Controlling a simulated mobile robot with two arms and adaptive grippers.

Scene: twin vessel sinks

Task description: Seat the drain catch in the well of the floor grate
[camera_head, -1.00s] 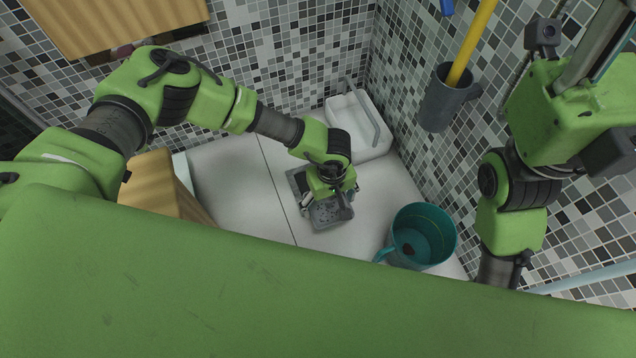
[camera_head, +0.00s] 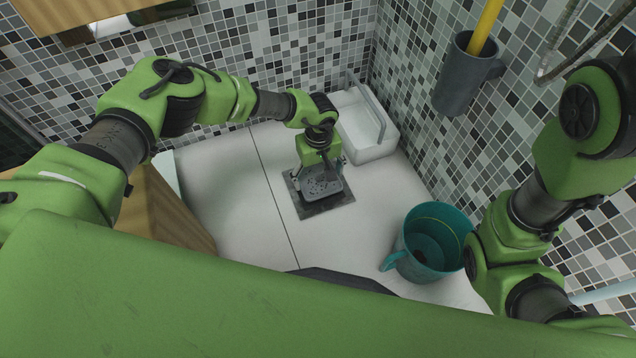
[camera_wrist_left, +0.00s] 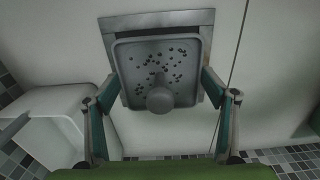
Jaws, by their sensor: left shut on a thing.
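The drain catch (camera_head: 321,186) is a grey square tray with small dark holes and a round knob. It also shows large in the left wrist view (camera_wrist_left: 140,62). My left gripper (camera_wrist_left: 160,84) is shut on it, with a finger at each side. The floor grate (camera_head: 325,208) is a flat grey metal square in the floor; its edge shows beyond the catch in the wrist view (camera_wrist_left: 160,20). The catch overlaps the grate and hides its well. I cannot tell the height of any gap between them. My right gripper is out of view.
A teal bucket (camera_head: 438,225) stands on the floor to the right. A white tray-like basin (camera_head: 365,128) lies behind the grate by the tiled wall. A grey holder (camera_head: 462,85) hangs on the right wall. Pale floor left of the grate is clear.

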